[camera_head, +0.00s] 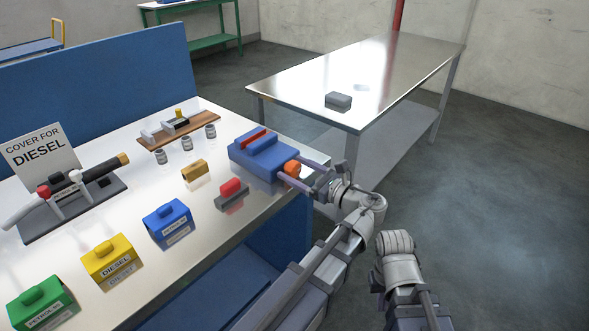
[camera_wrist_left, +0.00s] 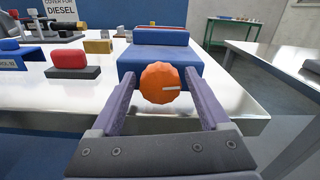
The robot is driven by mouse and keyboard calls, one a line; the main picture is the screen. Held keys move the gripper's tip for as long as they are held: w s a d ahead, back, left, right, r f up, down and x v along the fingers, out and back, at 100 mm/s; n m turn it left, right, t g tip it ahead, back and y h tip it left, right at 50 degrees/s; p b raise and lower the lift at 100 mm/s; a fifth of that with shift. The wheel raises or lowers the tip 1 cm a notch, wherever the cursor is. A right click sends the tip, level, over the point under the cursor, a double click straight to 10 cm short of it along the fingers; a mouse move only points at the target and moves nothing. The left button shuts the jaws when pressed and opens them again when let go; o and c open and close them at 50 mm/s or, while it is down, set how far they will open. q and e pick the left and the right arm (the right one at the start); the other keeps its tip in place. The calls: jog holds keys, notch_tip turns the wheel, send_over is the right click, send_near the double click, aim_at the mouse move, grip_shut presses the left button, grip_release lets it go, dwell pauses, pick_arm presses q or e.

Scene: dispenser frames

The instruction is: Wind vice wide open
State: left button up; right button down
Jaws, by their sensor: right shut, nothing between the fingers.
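The blue vice (camera_head: 262,150) sits at the right end of the white bench, with an orange knob (camera_head: 291,169) on its front end. The vice (camera_wrist_left: 160,62) and knob (camera_wrist_left: 160,84), which has a pale mark on its face, also show in the left wrist view. My left gripper (camera_head: 303,168) is at the knob, with one finger on each side. In the left wrist view the left gripper's fingers (camera_wrist_left: 161,82) stand apart, with gaps beside the knob. How far apart the vice jaws stand is hard to tell. Part of my right arm shows at lower right, but its fingers do not.
A red-topped block (camera_head: 232,194) and a brass block (camera_head: 195,171) stand left of the vice. Blue (camera_head: 168,222), yellow (camera_head: 108,259) and green (camera_head: 41,302) boxes line the front edge. A metal table (camera_head: 400,75) stands behind, with clear floor at right.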

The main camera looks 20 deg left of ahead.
pick_arm(q)
jog(key=c, duration=1.2)
jog(key=shift+s+n, duration=0.1)
jog(key=shift+n, duration=2)
jog(key=o, duration=1.4)
